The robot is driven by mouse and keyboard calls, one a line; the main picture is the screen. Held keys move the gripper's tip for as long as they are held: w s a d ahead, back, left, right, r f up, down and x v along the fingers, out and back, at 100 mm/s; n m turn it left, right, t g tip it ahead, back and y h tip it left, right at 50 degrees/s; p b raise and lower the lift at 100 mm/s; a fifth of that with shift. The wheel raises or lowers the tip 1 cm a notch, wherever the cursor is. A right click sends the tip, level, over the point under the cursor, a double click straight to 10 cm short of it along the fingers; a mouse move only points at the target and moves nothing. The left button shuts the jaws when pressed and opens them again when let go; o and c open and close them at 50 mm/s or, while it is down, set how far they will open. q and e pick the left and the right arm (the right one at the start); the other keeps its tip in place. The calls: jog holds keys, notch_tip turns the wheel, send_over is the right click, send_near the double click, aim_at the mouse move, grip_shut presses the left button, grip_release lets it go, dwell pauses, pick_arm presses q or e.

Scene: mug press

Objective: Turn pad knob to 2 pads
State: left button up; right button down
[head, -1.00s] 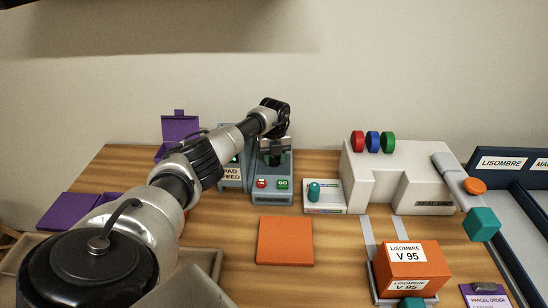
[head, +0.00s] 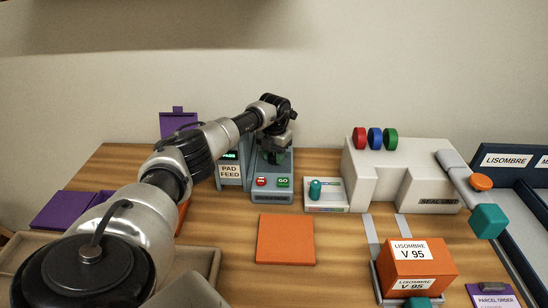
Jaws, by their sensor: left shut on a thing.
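The pad feed machine (head: 230,173) is a grey-blue unit at the back middle of the table. It has a lit green display and a PAD FEED label on its left part. Its lower front panel carries a red button and a green GO button. My left gripper (head: 273,153) points down over the right part of this machine, shut on a small green thing there, likely the pad knob (head: 275,158). The gripper and wrist hide most of the knob, so its setting cannot be read. My right gripper is not in view.
A white block with a teal knob (head: 315,190) stands right of the machine. The white seal unit (head: 400,175) is farther right. A flat orange sheet (head: 285,239) lies in front. An orange box labelled LISOMBRE V 95 (head: 420,262) stands at front right.

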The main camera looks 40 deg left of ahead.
aim_at(274, 156)
pick_arm(q)
jog(key=shift+m, duration=1.1)
jog(key=shift+r, duration=0.1)
jog(key=o, duration=0.9)
notch_tip(274, 156, up, 11)
jog(key=shift+f+b, duration=0.15)
jog(key=shift+b, duration=0.4)
jog(key=shift+f, duration=0.1)
